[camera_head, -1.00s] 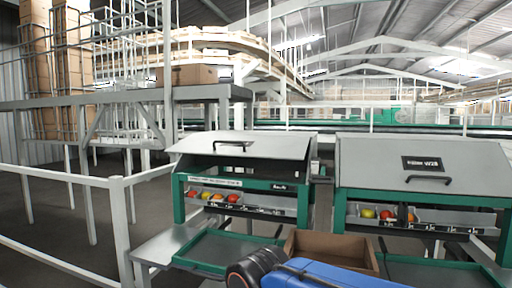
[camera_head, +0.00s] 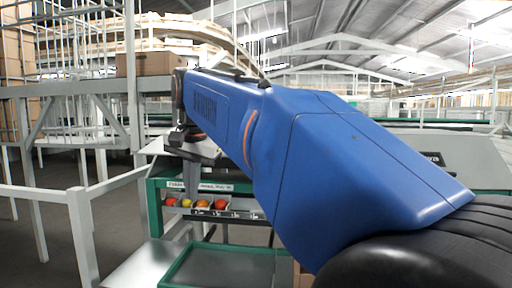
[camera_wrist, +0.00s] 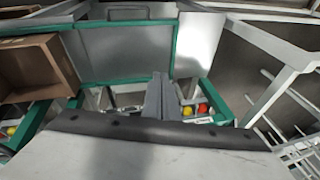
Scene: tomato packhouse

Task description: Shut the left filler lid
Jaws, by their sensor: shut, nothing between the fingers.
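The left filler's grey lid (camera_wrist: 130,160) fills the bottom of the wrist view, with a dark front edge; it stands raised over the opening. In the head view my blue arm hides most of it, and only its left corner (camera_head: 153,146) shows. The lid's handle is hidden. The filler's green frame (camera_head: 154,205) holds a row of red and yellow tomatoes (camera_head: 203,204) below the lid. My gripper (camera_wrist: 161,97) is shut and empty, its fingers by the middle of the lid's front edge; I cannot tell whether they touch. In the head view the fingers (camera_head: 190,180) point down before the opening.
A green-rimmed tray (camera_head: 168,277) projects in front of the filler. A cardboard box (camera_wrist: 28,68) sits beside it. The right filler's lid (camera_head: 405,150) is largely behind my arm. A white railing (camera_head: 82,235) stands at the left.

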